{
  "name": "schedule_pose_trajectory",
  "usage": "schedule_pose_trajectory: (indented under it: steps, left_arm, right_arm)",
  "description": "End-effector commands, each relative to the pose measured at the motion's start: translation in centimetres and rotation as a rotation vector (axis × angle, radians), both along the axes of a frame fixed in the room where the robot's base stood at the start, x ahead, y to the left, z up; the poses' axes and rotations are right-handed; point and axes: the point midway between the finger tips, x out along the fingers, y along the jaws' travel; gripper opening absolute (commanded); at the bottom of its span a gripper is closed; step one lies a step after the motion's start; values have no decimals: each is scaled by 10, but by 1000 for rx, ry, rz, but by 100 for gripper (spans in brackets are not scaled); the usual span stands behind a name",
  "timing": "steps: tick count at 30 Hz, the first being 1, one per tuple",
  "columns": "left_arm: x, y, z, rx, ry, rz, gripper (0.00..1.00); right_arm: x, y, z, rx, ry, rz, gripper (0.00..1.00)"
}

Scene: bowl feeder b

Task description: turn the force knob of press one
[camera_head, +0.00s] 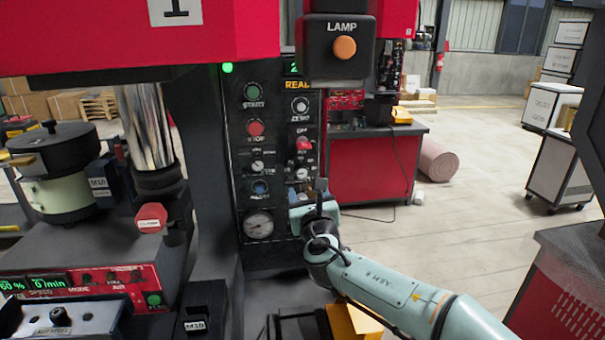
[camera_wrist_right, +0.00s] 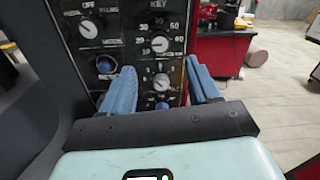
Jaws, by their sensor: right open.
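Press one has a red head (camera_head: 215,35) marked 1 and a dark control panel (camera_head: 230,150). The panel carries a green start button (camera_head: 253,91), a red stop button (camera_head: 255,128), a blue knob (camera_head: 260,187) and several dials. Their lettering is too small for me to tell which is the force knob. My right gripper (camera_head: 318,192) is open in front of the panel's lower right. In the right wrist view its blue fingers (camera_wrist_right: 159,72) stand apart, with a pale dial (camera_wrist_right: 161,84) and a blue knob (camera_wrist_right: 162,105) showing between them. My left gripper is out of view.
A lamp box (camera_head: 335,50) with an orange button hangs at the top. A round gauge (camera_head: 258,225) sits low on the panel. At left stand a chrome column (camera_head: 148,125) and a bowl feeder (camera_head: 62,185). Open floor (camera_head: 480,170) lies to the right.

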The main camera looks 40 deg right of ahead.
Motion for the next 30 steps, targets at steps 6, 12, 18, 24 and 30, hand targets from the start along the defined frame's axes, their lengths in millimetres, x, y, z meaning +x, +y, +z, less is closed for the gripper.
schedule_pose_trajectory:
  steps: [6,12,18,24,30]
  left_arm:
    - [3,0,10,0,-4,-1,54]
    - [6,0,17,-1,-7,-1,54]
    - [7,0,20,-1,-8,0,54]
    - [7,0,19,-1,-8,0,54]
    - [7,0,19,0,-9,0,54]
  right_arm:
    - [43,-25,1,-5,4,-2,61]
    - [70,-41,1,-3,3,-2,61]
    - [80,-48,0,-2,1,0,61]
    - [82,-48,0,-1,1,0,61]
    - [81,-48,0,-1,1,0,22]
